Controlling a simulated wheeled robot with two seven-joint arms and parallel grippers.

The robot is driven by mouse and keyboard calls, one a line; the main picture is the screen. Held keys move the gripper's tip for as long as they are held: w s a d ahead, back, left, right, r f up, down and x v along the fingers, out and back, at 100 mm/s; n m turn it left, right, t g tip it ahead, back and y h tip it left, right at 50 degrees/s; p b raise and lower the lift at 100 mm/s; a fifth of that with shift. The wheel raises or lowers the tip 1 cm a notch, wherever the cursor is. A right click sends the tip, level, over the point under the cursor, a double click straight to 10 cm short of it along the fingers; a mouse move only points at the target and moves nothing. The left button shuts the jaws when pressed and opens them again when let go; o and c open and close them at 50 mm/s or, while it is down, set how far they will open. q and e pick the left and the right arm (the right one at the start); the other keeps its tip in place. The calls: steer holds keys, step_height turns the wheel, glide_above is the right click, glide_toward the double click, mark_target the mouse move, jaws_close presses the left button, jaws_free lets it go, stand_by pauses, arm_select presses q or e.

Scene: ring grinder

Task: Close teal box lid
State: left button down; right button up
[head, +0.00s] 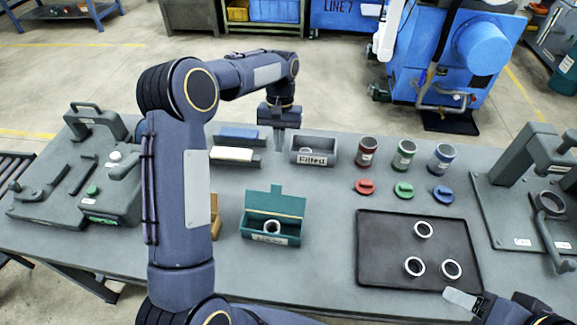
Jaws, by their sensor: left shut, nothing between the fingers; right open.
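The teal box (272,239) stands on the table near its middle, with a labelled front. Its lid (275,204) is raised at the back, so the box is open. My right gripper (462,301) is low at the right, by the front edge of the dark tray. It is open, and only part of it shows.
The dark tray (375,272) holds three rings. Three cups and three coloured knobs stand behind it. The "Fitted" bin (327,152) is behind the box. A brown block (214,215) is partly hidden by my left arm. Grey machines stand at both table ends.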

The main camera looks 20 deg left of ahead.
mark_target(275, 198)
arm_select(q)
steer(key=w+a+b+x, duration=0.1)
steer(key=b+x, duration=0.4)
steer(key=x, duration=0.6)
steer(key=s+r, duration=0.1)
steer(key=s+d+p, duration=0.1)
steer(key=s+r, duration=0.1)
steer(key=shift+s+d+r, duration=0.25)
steer(key=shift+d+r, duration=0.1)
steer(key=shift+d, duration=0.05)
